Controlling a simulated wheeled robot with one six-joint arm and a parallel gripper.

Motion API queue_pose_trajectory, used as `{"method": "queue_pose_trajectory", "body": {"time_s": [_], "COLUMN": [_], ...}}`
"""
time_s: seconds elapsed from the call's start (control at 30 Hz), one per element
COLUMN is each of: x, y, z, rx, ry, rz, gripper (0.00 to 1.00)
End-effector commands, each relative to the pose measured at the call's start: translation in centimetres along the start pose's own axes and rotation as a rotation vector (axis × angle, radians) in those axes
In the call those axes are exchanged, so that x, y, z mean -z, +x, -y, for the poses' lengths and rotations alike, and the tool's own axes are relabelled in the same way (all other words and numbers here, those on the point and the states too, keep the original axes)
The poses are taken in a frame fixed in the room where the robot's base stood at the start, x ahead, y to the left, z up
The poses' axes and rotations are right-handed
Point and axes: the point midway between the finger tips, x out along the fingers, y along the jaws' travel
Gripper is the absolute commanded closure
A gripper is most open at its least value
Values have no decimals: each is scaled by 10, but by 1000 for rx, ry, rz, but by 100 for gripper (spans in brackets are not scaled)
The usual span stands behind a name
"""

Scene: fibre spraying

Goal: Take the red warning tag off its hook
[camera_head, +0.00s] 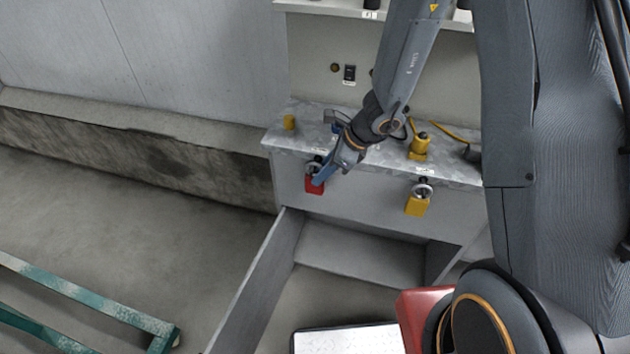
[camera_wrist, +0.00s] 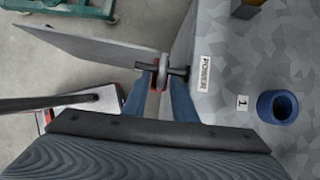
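The red warning tag (camera_head: 315,186) hangs at the front face of the grey bench, below its edge, at the left hook. In the wrist view only slivers of red show around the grey ring (camera_wrist: 161,66), which is around the dark hook rod (camera_wrist: 178,71). My gripper (camera_head: 321,178) is at the tag, its blue fingers reaching down to it from the right. In the wrist view my gripper (camera_wrist: 160,82) has one fingertip on each side of the tag, very close to it. Whether the fingertips press on it I cannot tell.
A yellow tag (camera_head: 417,206) hangs at another hook to the right. The bench top (camera_head: 290,140) holds yellow parts and a blue cup-like part (camera_wrist: 278,106) beside a POWER label (camera_wrist: 205,74). A grey panel (camera_head: 262,272) stands below at left. A green frame (camera_head: 90,300) lies on the floor.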

Motion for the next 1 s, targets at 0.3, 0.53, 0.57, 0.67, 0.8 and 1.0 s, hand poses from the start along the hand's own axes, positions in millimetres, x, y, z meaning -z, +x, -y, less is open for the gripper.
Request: {"method": "queue_pose_trajectory", "body": {"time_s": [0.3,0.53,0.57,0.67,0.8,1.0], "x": [2,2,2,2,2,2], "y": [36,46,46,46,46,46], "z": [-2,-1,-1,-1,-1,-1], "rx": [-2,0,0,0,0,0], "ry": [1,0,0,-1,-1,-1], "rz": [-1,-1,-1,-1,-1,0], "gripper": [75,75,75,75,90,100]}}
